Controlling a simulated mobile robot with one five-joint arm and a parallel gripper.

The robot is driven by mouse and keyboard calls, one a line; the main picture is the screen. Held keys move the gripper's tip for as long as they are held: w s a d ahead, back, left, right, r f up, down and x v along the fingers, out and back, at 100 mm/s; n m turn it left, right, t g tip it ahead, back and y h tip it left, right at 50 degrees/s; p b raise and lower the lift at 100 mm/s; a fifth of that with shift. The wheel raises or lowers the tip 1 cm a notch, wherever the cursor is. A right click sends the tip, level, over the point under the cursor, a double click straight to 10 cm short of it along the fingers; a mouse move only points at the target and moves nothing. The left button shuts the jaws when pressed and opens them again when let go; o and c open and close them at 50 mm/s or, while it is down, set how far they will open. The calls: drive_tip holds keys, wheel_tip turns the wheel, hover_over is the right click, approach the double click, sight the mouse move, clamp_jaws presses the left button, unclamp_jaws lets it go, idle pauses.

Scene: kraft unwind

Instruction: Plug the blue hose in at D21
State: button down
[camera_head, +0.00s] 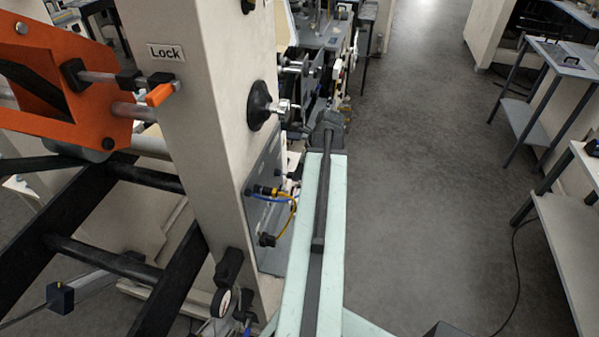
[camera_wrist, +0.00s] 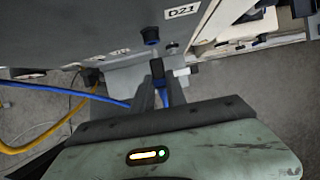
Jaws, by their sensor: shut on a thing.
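In the wrist view my gripper (camera_wrist: 159,86) is shut on the blue hose (camera_wrist: 163,96), with its dark end pointing up toward the grey panel (camera_wrist: 70,28). The hose runs off to the left behind the fingers. The D21 label (camera_wrist: 181,12) is on the panel, above and to the right of the fingertips. Whether the hose end touches either fitting cannot be told. In the head view my arm hides the fingertips.
A yellow hose (camera_head: 293,212) loops beside the panel in the head view, and shows at left in the wrist view (camera_wrist: 40,142). A cream machine column (camera_head: 200,120) stands left of my arm. Grey floor (camera_head: 420,180) is open to the right, with side tables (camera_head: 555,70) beyond.

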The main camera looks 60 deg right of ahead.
drive_tip(key=shift+w+a, duration=0.25)
drive_tip(key=shift+w, duration=0.6)
idle(1.6)
drive_tip(key=c, duration=1.3)
unclamp_jaws()
drive_tip(key=shift+o, duration=0.2)
drive_tip(key=shift+r, duration=0.1)
drive_tip(key=p+v, duration=0.7)
drive_tip(key=shift+r, duration=0.45)
drive_tip(key=shift+f, duration=0.15)
